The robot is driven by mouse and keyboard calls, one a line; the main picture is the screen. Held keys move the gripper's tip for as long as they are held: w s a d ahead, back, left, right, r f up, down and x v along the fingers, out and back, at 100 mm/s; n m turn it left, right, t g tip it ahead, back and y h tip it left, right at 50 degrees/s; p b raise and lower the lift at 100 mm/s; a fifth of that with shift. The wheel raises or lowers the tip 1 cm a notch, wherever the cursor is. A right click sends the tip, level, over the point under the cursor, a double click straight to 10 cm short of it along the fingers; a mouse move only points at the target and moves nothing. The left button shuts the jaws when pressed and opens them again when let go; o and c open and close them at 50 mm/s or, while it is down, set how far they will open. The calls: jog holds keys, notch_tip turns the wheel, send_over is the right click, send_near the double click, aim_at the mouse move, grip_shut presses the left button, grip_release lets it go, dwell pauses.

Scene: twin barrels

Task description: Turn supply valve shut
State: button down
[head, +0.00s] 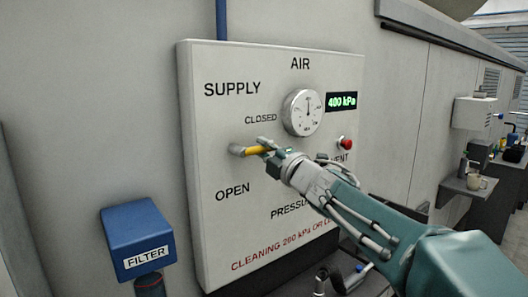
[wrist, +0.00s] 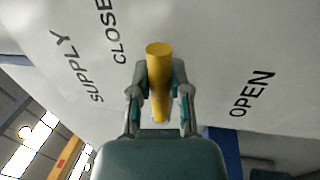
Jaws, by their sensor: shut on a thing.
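The supply valve has a yellow lever (head: 255,152) on a grey hub (head: 237,150) on the white panel (head: 215,120). In the head view the lever points right from the hub, nearly level, below the word CLOSED and above the word OPEN. My gripper (head: 266,147) is at the lever's right part, its fingers on either side of it. In the wrist view the yellow lever (wrist: 157,60) stands between the two fingers of my gripper (wrist: 156,92), which is shut on it. My gripper hides the lever's outer end in the head view.
A round gauge (head: 302,112) and a green display (head: 341,102) reading 400 kPa are on the panel's upper right. A red button (head: 345,143) marked VENT is close to my arm. A blue filter box (head: 138,240) stands at lower left. A shelf with a mug (head: 474,182) is at right.

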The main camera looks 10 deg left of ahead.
jog(key=shift+s+a, duration=0.1)
dwell(0.3)
jog(key=c, duration=0.6)
grip_release()
jog(key=shift+a, duration=0.1)
jog(key=v, duration=1.2)
jog(key=shift+f, duration=0.2)
